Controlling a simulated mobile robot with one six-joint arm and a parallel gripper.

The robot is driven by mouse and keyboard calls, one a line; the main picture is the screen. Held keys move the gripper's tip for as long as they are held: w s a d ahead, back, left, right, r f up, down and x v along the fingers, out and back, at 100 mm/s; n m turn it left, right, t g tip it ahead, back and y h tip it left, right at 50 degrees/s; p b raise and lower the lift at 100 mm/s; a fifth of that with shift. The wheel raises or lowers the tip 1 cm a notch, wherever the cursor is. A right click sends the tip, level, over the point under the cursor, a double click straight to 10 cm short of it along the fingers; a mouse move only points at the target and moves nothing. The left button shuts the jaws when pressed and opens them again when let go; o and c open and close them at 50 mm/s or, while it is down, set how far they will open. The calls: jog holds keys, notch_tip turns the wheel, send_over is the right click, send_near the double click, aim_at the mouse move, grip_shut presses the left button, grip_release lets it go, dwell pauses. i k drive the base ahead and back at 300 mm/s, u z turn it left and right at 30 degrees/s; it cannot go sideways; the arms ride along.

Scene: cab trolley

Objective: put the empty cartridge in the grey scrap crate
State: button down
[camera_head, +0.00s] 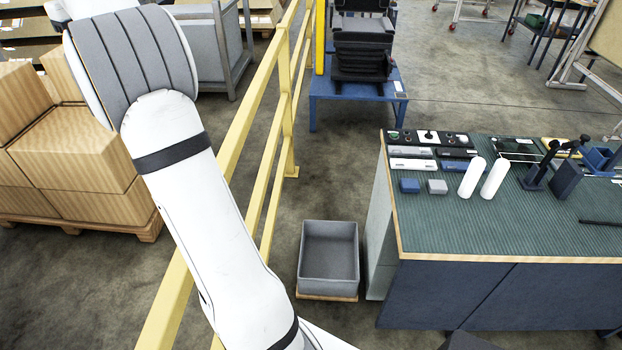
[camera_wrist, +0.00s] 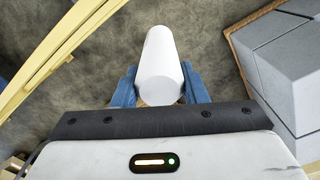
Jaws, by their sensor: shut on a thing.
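My gripper (camera_wrist: 160,88) shows in the wrist view with its blue fingers shut on a white cylindrical cartridge (camera_wrist: 160,55). The cartridge points away from the palm, above the concrete floor. The grey scrap crate (camera_head: 328,226) stands on a wooden base on the floor in the head view, between the yellow rail and the bench; it looks empty. My gripper is out of the head view.
Two white cartridges (camera_head: 482,177) stand on the green-topped bench (camera_head: 450,230) among small boxes and tools. A yellow rail (camera_head: 262,80) runs left of the crate, with stacked cartons (camera_head: 75,165) beyond. A blue trolley (camera_head: 335,88) stands behind. Floor between crate and trolley is clear.

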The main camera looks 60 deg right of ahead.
aim_at(323, 264)
jog(key=z, duration=0.05)
jog(key=i, duration=0.2)
jog(key=z, duration=2.7)
jog(key=i, duration=0.5)
jog(key=u, duration=0.5)
jog(key=k, duration=0.5)
jog(key=z, duration=0.25)
